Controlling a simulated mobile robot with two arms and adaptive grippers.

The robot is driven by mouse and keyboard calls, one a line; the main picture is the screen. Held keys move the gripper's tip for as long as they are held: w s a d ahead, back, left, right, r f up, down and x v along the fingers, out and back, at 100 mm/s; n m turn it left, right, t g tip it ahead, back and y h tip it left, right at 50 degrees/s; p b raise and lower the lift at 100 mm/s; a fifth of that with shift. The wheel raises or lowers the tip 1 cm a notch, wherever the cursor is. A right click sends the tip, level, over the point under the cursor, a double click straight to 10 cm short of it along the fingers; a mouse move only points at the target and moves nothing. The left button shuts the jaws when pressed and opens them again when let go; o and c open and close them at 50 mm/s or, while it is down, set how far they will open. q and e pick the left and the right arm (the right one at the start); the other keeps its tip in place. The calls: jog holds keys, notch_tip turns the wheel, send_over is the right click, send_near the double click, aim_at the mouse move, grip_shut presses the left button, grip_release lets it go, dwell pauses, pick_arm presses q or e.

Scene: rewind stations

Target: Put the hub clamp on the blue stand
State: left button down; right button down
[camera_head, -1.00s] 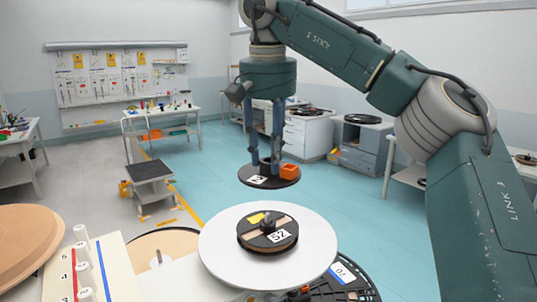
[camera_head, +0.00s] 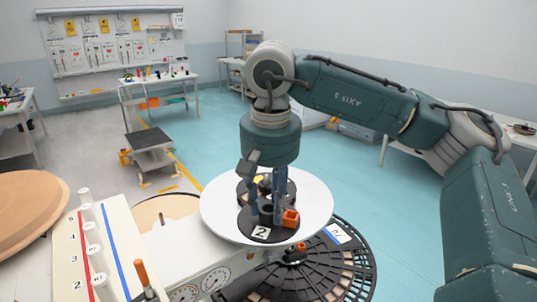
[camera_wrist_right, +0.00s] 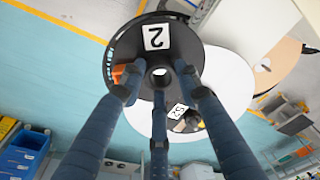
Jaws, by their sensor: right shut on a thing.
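My right gripper (camera_head: 267,207) points down with its fingers shut on the raised hub of a black disc (camera_head: 246,226). The disc has a white label "2" and an orange block (camera_head: 290,219); it looks like the hub clamp. In the right wrist view the fingers (camera_wrist_right: 160,78) surround the hub of this disc (camera_wrist_right: 128,48). In the head view it overlaps a white round plate (camera_head: 315,197) carrying a smaller black reel (camera_head: 246,188), partly hidden. In the wrist view the reel, labelled "52", lies beyond the disc. No stand is clearly blue. My left gripper is not in view.
A white panel (camera_head: 118,247) with knobs, a red stripe and a blue stripe stands lower left, beside gauges (camera_head: 214,279). A black slotted round tray (camera_head: 345,262) with a blue-edged label is lower right. A tan disc (camera_head: 28,205) is far left.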

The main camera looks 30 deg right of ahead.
jog(key=s+a+f+n, duration=0.2)
jog(key=s+a+f, duration=0.1)
jog(key=f, duration=0.7)
jog(key=s+a+f+n, duration=0.2)
jog(key=s+f, duration=0.4)
jog(key=f, duration=0.5)
jog(key=s+a+f+n, duration=0.1)
jog(key=s+a+f, duration=0.3)
jog(key=f, duration=0.7)
jog(key=shift+s+a+n+y, duration=0.15)
jog(key=shift+s+n+y, duration=0.25)
jog(key=shift+s, duration=0.15)
